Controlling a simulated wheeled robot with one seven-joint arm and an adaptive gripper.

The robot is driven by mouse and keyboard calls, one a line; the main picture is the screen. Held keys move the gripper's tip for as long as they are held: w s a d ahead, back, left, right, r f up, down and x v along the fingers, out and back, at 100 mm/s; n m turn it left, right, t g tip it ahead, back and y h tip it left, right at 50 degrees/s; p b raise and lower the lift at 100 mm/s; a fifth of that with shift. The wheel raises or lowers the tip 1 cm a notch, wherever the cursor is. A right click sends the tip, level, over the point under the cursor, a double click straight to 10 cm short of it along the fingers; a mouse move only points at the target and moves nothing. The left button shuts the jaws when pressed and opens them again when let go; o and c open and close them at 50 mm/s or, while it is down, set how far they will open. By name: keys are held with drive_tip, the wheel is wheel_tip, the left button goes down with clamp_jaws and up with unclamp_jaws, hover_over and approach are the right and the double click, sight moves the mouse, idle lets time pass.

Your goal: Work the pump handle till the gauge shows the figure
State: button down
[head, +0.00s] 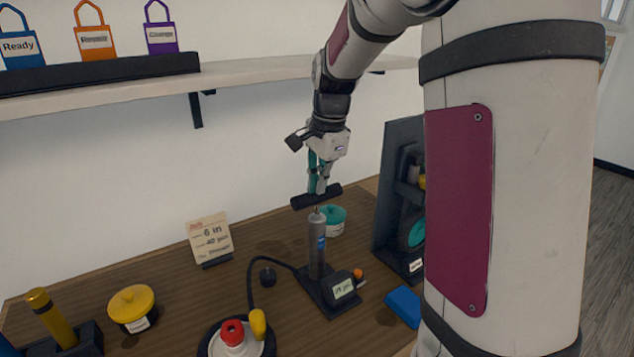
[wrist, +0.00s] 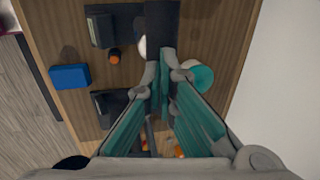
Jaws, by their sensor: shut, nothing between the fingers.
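The pump (head: 317,245) stands upright on the bench, a grey cylinder on a black foot. Its black handle bar (head: 316,197) is just above the cylinder top, with little rod showing. The bar also shows in the wrist view (wrist: 162,18). My gripper (head: 319,188) is shut and empty, its fingertips at the middle of the bar; I cannot tell whether they touch it. The fingertips show against the bar in the wrist view (wrist: 163,62). The gauge (head: 343,287) on the foot has a lit display, too small to read. A card (head: 210,239) reads "6 in" and "40 psi".
A black hose (head: 252,283) runs from the pump towards a wheel-like part with a red cap (head: 232,331). A teal-lidded jar (head: 334,219) stands behind the pump. A blue block (head: 403,306) and a dark upright board (head: 397,195) are right. A yellow-lidded jar (head: 132,305) is left.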

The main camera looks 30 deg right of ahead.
wheel_tip(320, 180, up, 10)
drive_tip(key=s+b, duration=0.1)
drive_tip(key=s, duration=0.1)
drive_tip(key=shift+r, duration=0.2)
idle(1.6)
